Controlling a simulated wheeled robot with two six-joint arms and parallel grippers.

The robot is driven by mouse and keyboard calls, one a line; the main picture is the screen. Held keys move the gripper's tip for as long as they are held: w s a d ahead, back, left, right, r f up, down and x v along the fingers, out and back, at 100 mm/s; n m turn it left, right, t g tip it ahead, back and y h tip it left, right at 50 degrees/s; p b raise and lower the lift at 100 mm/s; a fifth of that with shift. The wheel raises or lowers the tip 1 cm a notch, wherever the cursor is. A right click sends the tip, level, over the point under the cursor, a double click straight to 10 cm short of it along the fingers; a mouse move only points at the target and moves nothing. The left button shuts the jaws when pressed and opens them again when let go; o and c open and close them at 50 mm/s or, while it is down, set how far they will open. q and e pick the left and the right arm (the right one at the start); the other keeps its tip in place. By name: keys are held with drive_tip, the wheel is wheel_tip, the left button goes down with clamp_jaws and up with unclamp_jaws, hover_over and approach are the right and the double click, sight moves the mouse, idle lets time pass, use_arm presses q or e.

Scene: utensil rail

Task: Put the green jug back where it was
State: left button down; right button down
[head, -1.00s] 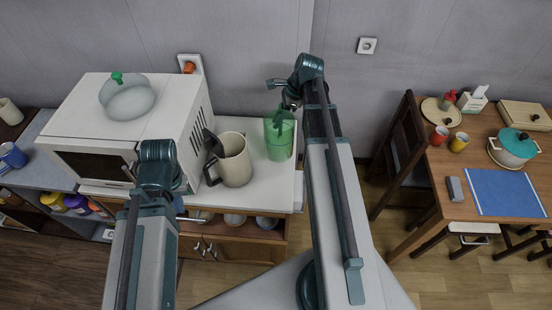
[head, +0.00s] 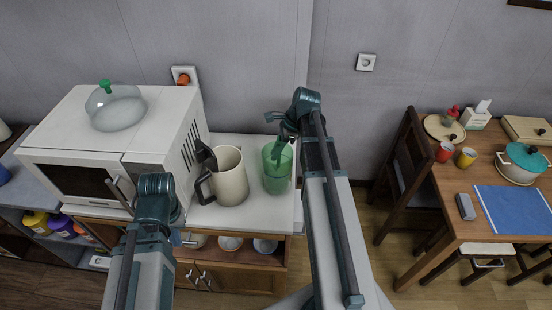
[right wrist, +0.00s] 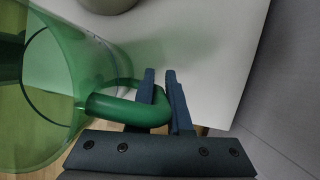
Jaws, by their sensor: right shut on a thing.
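The clear green jug (head: 277,172) is upright over the right end of the white counter (head: 250,213), right of the cream kettle (head: 232,180). I cannot tell whether its base touches the counter. My right gripper (head: 287,138) is at the jug, and in the right wrist view its fingers (right wrist: 163,88) are shut on the jug's green handle (right wrist: 125,108). My left gripper (head: 155,190) is in front of the microwave, apart from the jug. Its fingertips are not clear to see.
The white microwave (head: 75,170) with a glass lid (head: 115,107) on top stands left of the kettle. Bowls (head: 230,243) sit on the shelf below. A wooden chair (head: 405,175) and a dining table (head: 440,215) are at the right.

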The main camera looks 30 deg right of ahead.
use_arm(q)
drive_tip(key=shift+f, duration=0.7)
use_arm(e)
drive_tip(key=shift+f, duration=0.75)
drive_tip(key=shift+f+b, duration=0.2)
drive_tip(key=shift+b, duration=0.25)
use_arm(q)
drive_tip(key=shift+f, duration=0.15)
use_arm(e)
drive_tip(key=c, duration=0.8)
unclamp_jaws()
drive_tip(key=shift+r, duration=0.1)
drive_tip(key=shift+c, duration=0.2)
drive_tip(key=shift+r, duration=0.1)
